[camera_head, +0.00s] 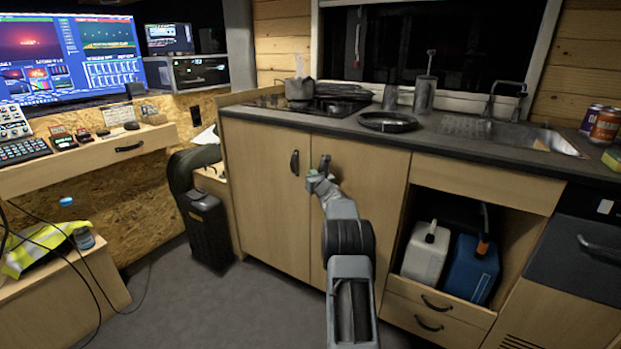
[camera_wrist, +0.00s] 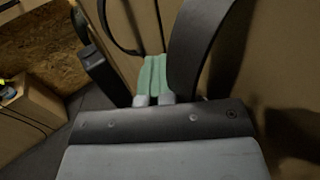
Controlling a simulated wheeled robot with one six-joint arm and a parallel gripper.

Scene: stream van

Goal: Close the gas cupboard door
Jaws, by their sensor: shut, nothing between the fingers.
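A wooden double-door cupboard stands under the hob; I cannot tell from any label which door is the gas cupboard door. Its left door (camera_head: 265,190) has a black handle (camera_head: 295,163), and its right door (camera_head: 375,185) is partly hidden behind my arm. Both doors look flush or nearly flush in the head view; a small gap cannot be ruled out. My gripper (camera_head: 317,180) is shut and empty at the upper left of the right door, close to its handle. In the wrist view its green fingers (camera_wrist: 154,75) are together beside a large dark curved handle (camera_wrist: 203,45); contact is unclear.
To the right is an open compartment with a white canister (camera_head: 425,253) and a blue canister (camera_head: 472,268), above drawers. A black case (camera_head: 207,230) stands on the floor at the cupboard's left. The grey floor (camera_head: 235,305) in front is clear.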

